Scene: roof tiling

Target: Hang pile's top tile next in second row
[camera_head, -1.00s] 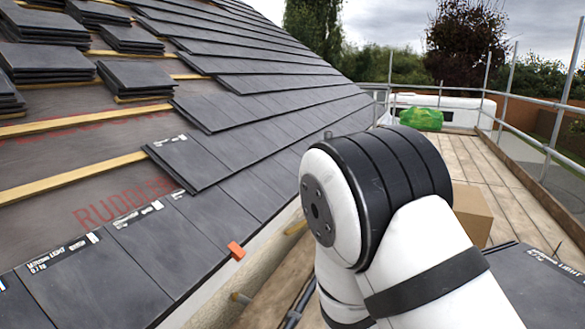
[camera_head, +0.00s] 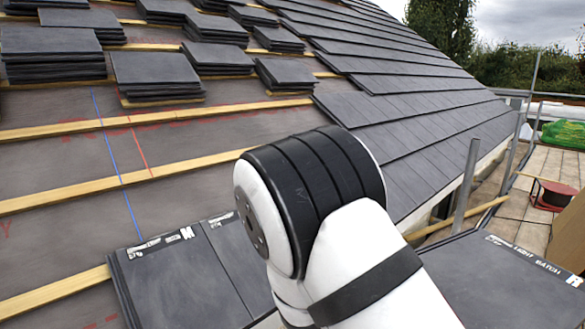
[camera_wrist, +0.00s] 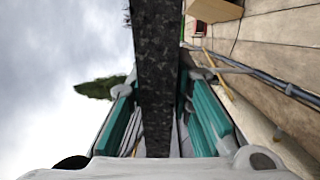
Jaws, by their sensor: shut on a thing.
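My gripper (camera_wrist: 157,125) shows in the wrist view, its teal pads on both sides of a dark tile (camera_wrist: 157,60) that is seen edge-on. In the head view a dark grey tile (camera_head: 495,285) with a white printed label lies across the lower right, beyond my arm; it appears to be the held one. My arm hides the gripper there. Laid tiles with labels (camera_head: 185,280) lie at the lower left, ending at a left edge beside bare membrane. My arm hides part of the tiling, so I cannot tell which row they belong to.
Several tile stacks (camera_head: 155,75) rest on the upper battens. Bare battens (camera_head: 130,180) cross grey membrane marked with blue and red lines. Finished rows (camera_head: 420,100) cover the right slope. Scaffold poles (camera_head: 467,190), a red reel (camera_head: 553,193) and a green sack (camera_head: 565,134) are at right.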

